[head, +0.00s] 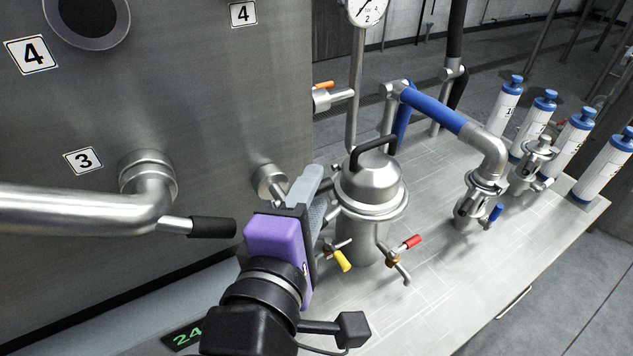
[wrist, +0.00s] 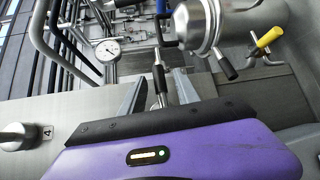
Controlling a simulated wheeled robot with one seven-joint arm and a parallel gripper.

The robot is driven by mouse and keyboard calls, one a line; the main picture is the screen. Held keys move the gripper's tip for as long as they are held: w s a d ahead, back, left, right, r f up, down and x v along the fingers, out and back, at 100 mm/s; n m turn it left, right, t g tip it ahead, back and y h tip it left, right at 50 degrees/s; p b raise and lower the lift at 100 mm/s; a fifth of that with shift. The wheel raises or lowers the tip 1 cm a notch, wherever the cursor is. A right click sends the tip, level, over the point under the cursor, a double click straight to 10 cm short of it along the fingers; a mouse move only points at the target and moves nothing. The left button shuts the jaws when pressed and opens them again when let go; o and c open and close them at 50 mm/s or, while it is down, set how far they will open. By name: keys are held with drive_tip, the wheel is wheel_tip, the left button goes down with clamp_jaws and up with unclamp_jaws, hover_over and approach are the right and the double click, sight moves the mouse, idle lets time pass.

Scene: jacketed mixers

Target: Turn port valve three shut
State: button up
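A number 3 label (head: 83,160) is on the steel tank wall at left in the head view. Beside it is a flanged elbow pipe (head: 148,190) with a black-gripped lever (head: 212,227) reaching right toward my gripper. My purple gripper (head: 310,200) is in front of another round port (head: 268,183), which it partly hides. In the wrist view, the fingers of my gripper (wrist: 158,95) stand apart. A thin metal lever with a black grip (wrist: 158,76) shows between them. I cannot tell whether they touch it, or which port it belongs to.
A lidded steel vessel (head: 370,200) stands close right of my gripper, with yellow (head: 343,260) and red (head: 412,242) valve handles low down. Blue-sleeved piping (head: 435,110) and several white cartridges (head: 505,105) stand farther right. The bench front (head: 430,300) is clear.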

drive_tip(key=shift+x, duration=1.05)
clamp_jaws()
idle(0.7)
